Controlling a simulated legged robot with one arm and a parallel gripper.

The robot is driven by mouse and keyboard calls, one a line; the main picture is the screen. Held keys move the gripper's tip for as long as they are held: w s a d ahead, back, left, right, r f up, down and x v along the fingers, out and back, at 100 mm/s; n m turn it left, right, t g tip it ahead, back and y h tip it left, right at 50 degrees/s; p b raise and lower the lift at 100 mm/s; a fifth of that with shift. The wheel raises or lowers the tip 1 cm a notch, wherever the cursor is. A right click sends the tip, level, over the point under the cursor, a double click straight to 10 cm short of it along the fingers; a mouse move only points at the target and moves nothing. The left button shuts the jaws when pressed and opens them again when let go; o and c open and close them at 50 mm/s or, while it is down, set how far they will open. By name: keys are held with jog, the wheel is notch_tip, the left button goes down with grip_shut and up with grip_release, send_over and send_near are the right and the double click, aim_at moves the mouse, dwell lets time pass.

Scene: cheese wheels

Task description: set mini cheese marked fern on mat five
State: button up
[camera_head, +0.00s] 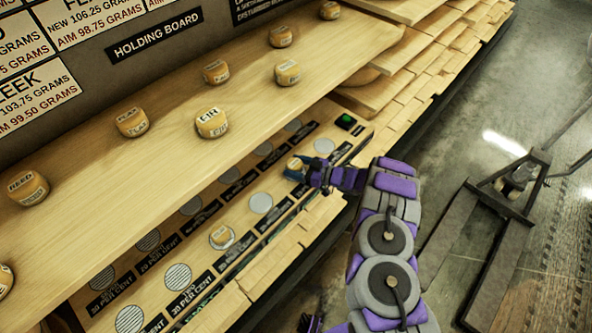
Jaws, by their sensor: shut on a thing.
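My gripper (300,171), with blue fingertips, is shut on a small mini cheese (295,163) over the right part of the lower board. The mark on this cheese cannot be read here, and I cannot tell whether it touches the board or a mat. Round mats lie in rows on the lower board, such as a bare grey mat (261,203) left of my gripper and another (324,146) right of it. I cannot make out which mat is five.
The upper shelf, the holding board (190,170), carries several marked cheeses, including one reading "FIR" (212,123); it overhangs part of the lower board. A green-lit black box (346,121) stands at the lower board's right end. A black metal stand (507,185) is on the floor.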

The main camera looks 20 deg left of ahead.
jog(key=shift+f, duration=0.7)
jog(key=shift+r, duration=0.1)
jog(key=o, duration=1.1)
jog(key=d+r+p, duration=0.1)
jog(key=d+p, duration=0.2)
jog(key=d, duration=0.8)
jog(key=shift+s+d+r, duration=0.4)
jog(key=shift+s, duration=0.05)
